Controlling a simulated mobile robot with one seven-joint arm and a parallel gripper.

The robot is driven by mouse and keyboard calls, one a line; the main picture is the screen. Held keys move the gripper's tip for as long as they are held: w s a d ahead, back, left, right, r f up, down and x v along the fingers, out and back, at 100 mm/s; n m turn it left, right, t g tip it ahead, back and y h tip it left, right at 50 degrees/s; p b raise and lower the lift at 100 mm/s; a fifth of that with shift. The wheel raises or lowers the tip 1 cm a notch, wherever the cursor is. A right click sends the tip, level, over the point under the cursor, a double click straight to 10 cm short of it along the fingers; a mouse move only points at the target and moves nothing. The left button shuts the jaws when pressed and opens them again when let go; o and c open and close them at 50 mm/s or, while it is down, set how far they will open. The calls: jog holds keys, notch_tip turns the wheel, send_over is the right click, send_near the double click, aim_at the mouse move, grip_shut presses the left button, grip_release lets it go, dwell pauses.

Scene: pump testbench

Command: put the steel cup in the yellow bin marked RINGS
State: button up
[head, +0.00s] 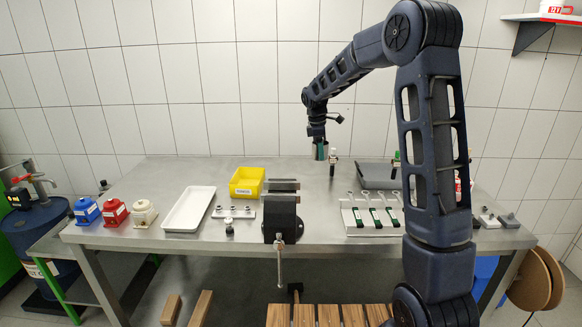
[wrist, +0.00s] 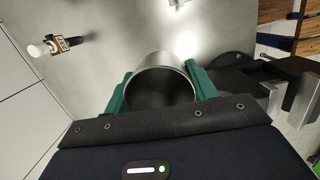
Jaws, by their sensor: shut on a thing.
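The steel cup (wrist: 168,66) is between the green fingers of my gripper (wrist: 160,90) in the wrist view, its round open mouth towards the camera. The fingers press on its two sides. In the head view my gripper (head: 320,152) is at the back of the bench, right of the yellow bin (head: 247,182). The cup is hardly to be made out there, and I cannot tell whether it touches the bench top. The yellow bin is open-topped, with a white label on its front too small to read.
A vise (head: 283,217) stands at the bench front, right of the bin. A white tray (head: 189,208) lies left of the bin. A small white-topped item (head: 333,161) stands close beside my gripper. Spanners (head: 372,212) lie on a rack further right.

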aim_at(249, 181)
jog(key=w+a, duration=0.3)
jog(key=a, duration=0.7)
jog(key=w+a, duration=0.3)
jog(key=a, duration=0.8)
jog(key=w+a, duration=0.3)
jog(key=a, duration=0.7)
jog(key=shift+n, duration=0.3)
notch_tip(249, 181, down, 20)
jog(key=shift+w+r, duration=0.15)
jog(key=shift+r, duration=0.1)
jog(key=shift+f, duration=0.1)
jog(key=o, duration=1)
